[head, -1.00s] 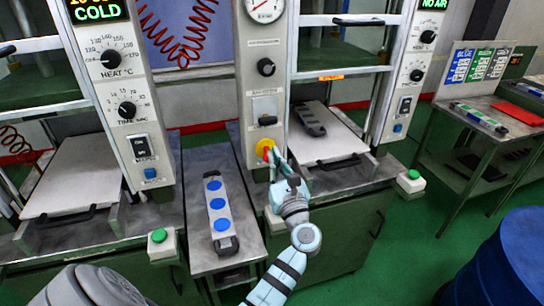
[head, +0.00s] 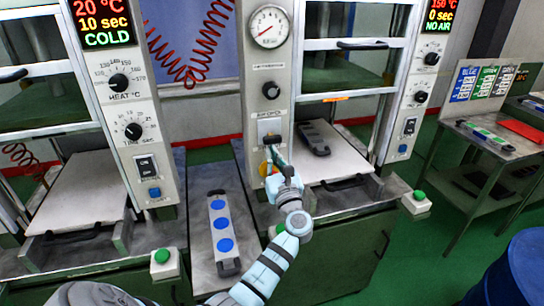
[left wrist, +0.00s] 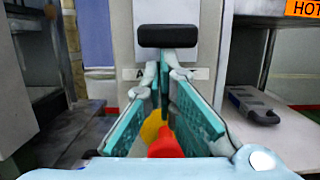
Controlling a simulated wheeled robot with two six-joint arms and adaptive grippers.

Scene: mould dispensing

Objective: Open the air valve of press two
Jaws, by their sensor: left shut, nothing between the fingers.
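The air valve's black handle (head: 272,138) lies crosswise on a pale plate on the grey column left of the right-hand press, whose display (head: 439,16) reads NO AIR. In the left wrist view the handle (left wrist: 167,36) is a dark horizontal bar straight ahead. My left gripper (head: 270,152) is shut and empty, its fingertips just below the handle. In the left wrist view its teal fingers (left wrist: 164,72) meet just under the bar; I cannot tell if they touch it. A pressure gauge (head: 268,27) and a black knob (head: 271,90) sit above the valve. My right gripper is out of view.
A red button (left wrist: 165,145) with a yellow collar sits below the valve, behind my fingers. A grey mould with blue discs (head: 221,226) lies on the bench to the left. A dark mould (head: 314,138) lies on the right press's plate. Green buttons (head: 419,195) stand at the bench front.

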